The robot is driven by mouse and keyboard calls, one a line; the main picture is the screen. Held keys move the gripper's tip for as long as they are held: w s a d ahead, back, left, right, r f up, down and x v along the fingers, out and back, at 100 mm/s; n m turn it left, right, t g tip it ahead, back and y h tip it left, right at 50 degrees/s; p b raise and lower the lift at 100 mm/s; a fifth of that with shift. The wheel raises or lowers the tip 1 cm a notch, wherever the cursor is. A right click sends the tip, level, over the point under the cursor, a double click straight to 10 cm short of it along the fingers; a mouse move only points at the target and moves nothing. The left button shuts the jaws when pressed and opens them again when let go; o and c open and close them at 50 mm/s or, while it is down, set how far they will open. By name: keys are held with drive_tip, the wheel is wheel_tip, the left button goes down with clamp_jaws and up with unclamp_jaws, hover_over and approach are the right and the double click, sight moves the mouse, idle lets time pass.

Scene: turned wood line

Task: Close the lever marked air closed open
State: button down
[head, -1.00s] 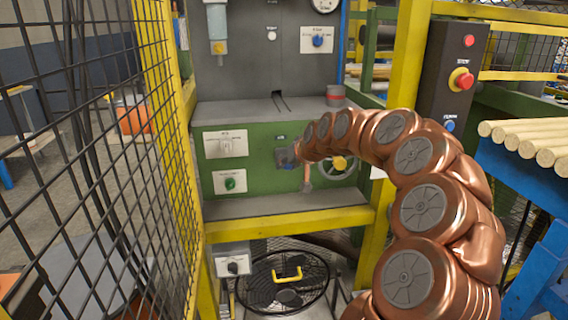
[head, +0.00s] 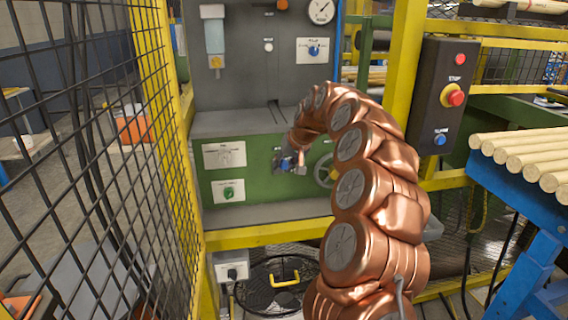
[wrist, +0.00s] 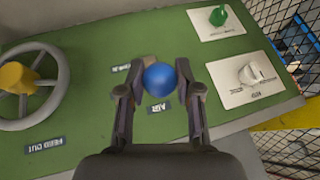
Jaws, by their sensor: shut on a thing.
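The air lever shows as a blue round knob (wrist: 159,79) in the wrist view, on the green panel (wrist: 100,50) beside a small label reading AIR. A second small label sits left of it. My gripper (wrist: 158,92) has one finger on each side of the knob and is shut on it. In the head view my gripper (head: 291,163) is at the front of the green panel, with a bit of blue showing at it. The rest of the lever is hidden behind the knob and fingers.
A handwheel (wrist: 55,85) with a yellow hub stands left of the lever in the wrist view. A green knob (wrist: 218,16) and a white switch (wrist: 250,74) sit on plates to the right. A mesh fence (head: 90,150) borders the head view's left side.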

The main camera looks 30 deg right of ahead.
drive_tip(key=shift+w+r, duration=0.1)
drive_tip(key=shift+r, duration=0.05)
drive_tip(key=c, duration=0.8)
unclamp_jaws()
drive_tip(key=v, duration=1.2)
